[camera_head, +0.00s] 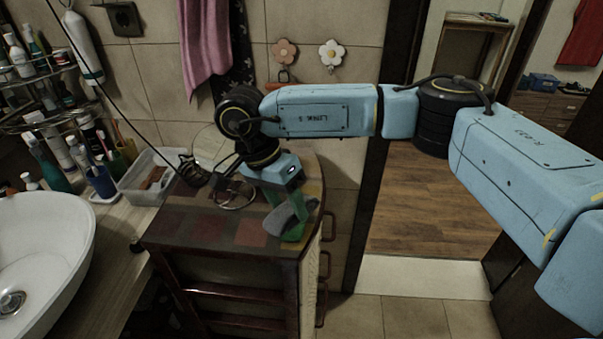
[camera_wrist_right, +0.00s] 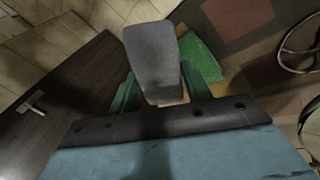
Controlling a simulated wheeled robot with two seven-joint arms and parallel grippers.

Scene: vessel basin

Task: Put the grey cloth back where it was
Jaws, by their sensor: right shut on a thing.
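The grey cloth (camera_head: 277,219) is held in my right gripper (camera_head: 291,207), just above the right front part of the cabinet top. In the right wrist view, the grey cloth (camera_wrist_right: 153,55) stands between the green fingers of the right gripper (camera_wrist_right: 163,82), which are shut on it. A green cloth (camera_wrist_right: 202,55) lies on the cabinet top just beyond the grey one. It also shows in the head view (camera_head: 297,229), partly hidden by the gripper and the grey cloth. My left gripper is not in view.
The cabinet top (camera_head: 190,233) has dark and reddish squares and is clear at its front left. A round mirror (camera_head: 212,146) on a stand and a clear bin (camera_head: 152,178) are behind. A white basin (camera_head: 50,240) is at the left. A pink towel (camera_head: 205,40) hangs on the wall.

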